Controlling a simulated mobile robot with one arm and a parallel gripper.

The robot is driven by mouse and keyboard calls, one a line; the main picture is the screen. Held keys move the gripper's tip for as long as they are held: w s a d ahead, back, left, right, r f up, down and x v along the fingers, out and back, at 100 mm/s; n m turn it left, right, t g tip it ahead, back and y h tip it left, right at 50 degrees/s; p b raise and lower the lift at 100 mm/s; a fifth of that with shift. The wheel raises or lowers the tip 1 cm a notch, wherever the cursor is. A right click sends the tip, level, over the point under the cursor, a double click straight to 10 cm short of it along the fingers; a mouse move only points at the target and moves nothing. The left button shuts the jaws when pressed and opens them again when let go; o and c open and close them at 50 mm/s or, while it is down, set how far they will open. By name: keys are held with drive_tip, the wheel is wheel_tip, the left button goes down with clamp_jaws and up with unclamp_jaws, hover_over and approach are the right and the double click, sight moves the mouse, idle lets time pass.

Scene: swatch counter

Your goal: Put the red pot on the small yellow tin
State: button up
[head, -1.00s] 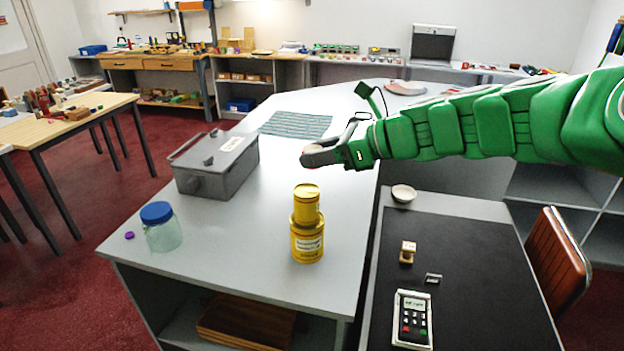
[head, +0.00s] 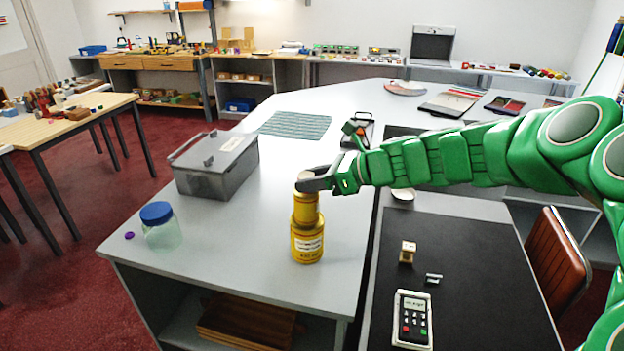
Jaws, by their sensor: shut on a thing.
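The small yellow tin (head: 306,209) stands upright on a larger yellow tin (head: 307,243) near the front of the grey counter. My gripper (head: 309,182) is at the top of the small tin, coming in from the right. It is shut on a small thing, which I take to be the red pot. The fingers hide most of the pot, so I cannot tell whether it touches the tin's lid. The fingers also cover part of the small tin's top.
A grey metal box (head: 215,164) stands behind and left of the tins. A glass jar with a blue lid (head: 160,226) and a purple cap (head: 129,235) are at front left. A card terminal (head: 412,318) lies on the dark lower desk at right.

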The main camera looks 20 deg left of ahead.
drive_tip(key=shift+f, duration=0.1)
drive_tip(key=o, duration=1)
drive_tip(key=shift+o, duration=0.2)
drive_tip(key=v, duration=1.2)
